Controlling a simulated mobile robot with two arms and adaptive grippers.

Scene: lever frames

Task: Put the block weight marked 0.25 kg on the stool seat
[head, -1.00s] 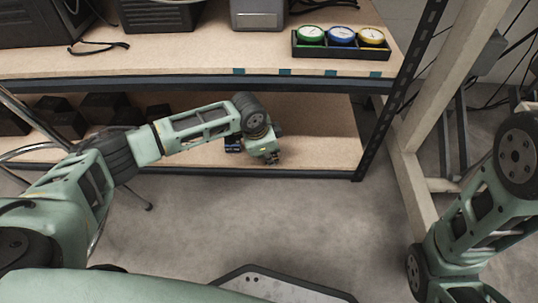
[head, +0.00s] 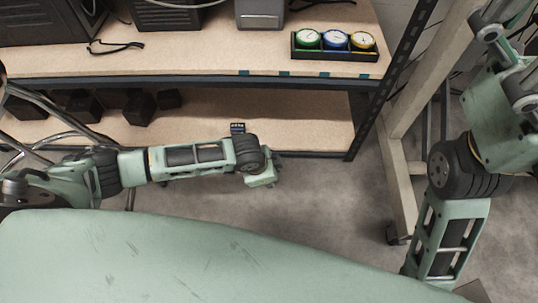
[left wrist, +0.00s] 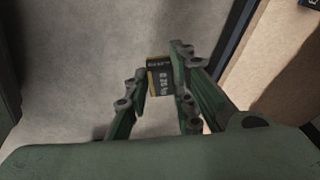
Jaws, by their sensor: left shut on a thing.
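My left gripper (left wrist: 160,70) is shut on a small dark block weight (left wrist: 158,84) marked 0.25 kg, with a yellowish edge. The block sits between the fingertips, over grey floor. In the head view my left gripper (head: 262,178) hangs just in front of the lower shelf, and the held block is hidden there. Chrome tubes (head: 45,112) at the left edge look like stool legs; I cannot make out the seat. My right arm rises at the right, and its gripper is not in view.
The upper shelf holds a tray of three gauges (head: 335,44). A cream post (head: 400,190) stands at the right. Floor before the shelf is clear.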

